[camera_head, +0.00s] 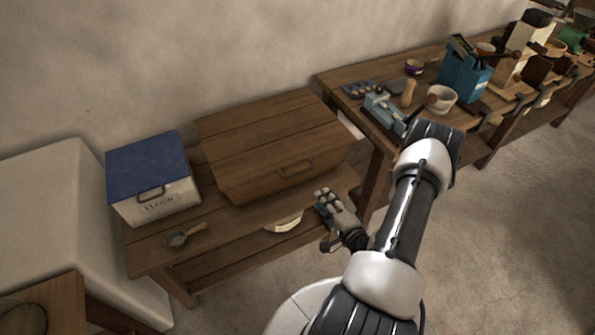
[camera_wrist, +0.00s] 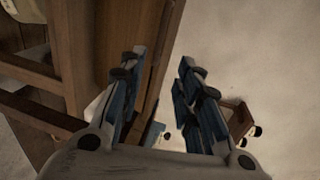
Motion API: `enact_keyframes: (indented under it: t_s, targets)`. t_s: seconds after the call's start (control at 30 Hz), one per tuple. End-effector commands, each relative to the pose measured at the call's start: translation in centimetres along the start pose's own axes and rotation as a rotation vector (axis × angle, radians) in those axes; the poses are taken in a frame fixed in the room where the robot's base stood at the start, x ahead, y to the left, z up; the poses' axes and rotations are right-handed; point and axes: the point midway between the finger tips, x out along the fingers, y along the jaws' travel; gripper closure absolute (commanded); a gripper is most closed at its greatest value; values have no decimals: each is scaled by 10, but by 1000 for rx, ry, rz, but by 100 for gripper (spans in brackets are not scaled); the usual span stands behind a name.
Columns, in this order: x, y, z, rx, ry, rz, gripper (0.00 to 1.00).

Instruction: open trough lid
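The wooden trough (camera_head: 240,178) stands on a low wooden table. Its plank lid (camera_head: 265,125) lies shut on top. A handle (camera_head: 296,168) is on the side facing me, near the right. My gripper (camera_head: 325,200) is in front of the trough, to the right of and lower in the picture than the handle, apart from it. In the wrist view my gripper (camera_wrist: 160,75) has its two fingers spread with nothing between them. A wooden side, perhaps the trough or table, shows beside the left finger; I cannot tell which.
A white box with a blue lid (camera_head: 148,162) stands left of the trough. A small scoop (camera_head: 185,235) lies on the low table (camera_head: 215,240) in front of the box. A workbench (camera_head: 340,78) with tools, a bowl (camera_head: 441,98) and a blue container (camera_head: 465,78) stands right. Open floor (camera_head: 500,240) is at right.

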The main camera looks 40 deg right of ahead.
Motion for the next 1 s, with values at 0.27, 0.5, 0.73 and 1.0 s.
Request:
enact_keyframes:
  t_s: [0.27, 0.5, 0.73, 1.0]
  targets:
    - [53, 1, 2, -9, -7, -3, 69]
    - [106, 1, 2, -9, -5, -3, 69]
    - [148, 1, 1, -8, -3, -1, 69]
    - [167, 0, 0, -6, 0, 1, 69]
